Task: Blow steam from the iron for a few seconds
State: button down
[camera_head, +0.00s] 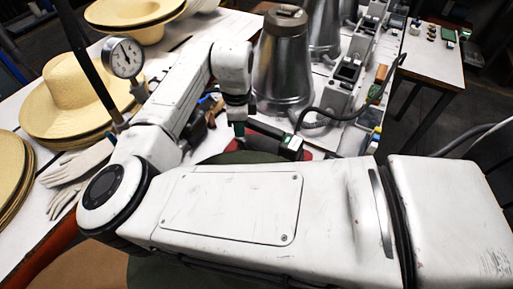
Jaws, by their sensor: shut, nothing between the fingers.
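My white arm reaches across the picture. Its end points down near the middle, with my gripper (239,130) small and dark at the tip. The gripper is shut with nothing held. Just right of it lies a dark, low object with a pale green-lit end (291,146), which looks like the iron. A black cable or hose rises near it and runs to the right. A red patch and a dark green surface show under it. The iron's lower part is hidden by my arm, and contact with the gripper cannot be told. No steam is visible.
Straw hats (75,95) and white gloves (75,175) lie at left. A round gauge (123,57) stands near my arm. Equipment (345,80) and small tools crowd the table's right side.

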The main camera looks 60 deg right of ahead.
aim_at(240, 139)
jog(key=shift+f+b, duration=0.85)
jog(key=shift+f, duration=0.75)
jog(key=shift+r, duration=0.1)
jog(key=shift+r+p, duration=2.95)
jog(key=shift+r, duration=0.55)
jog(key=shift+f, duration=0.1)
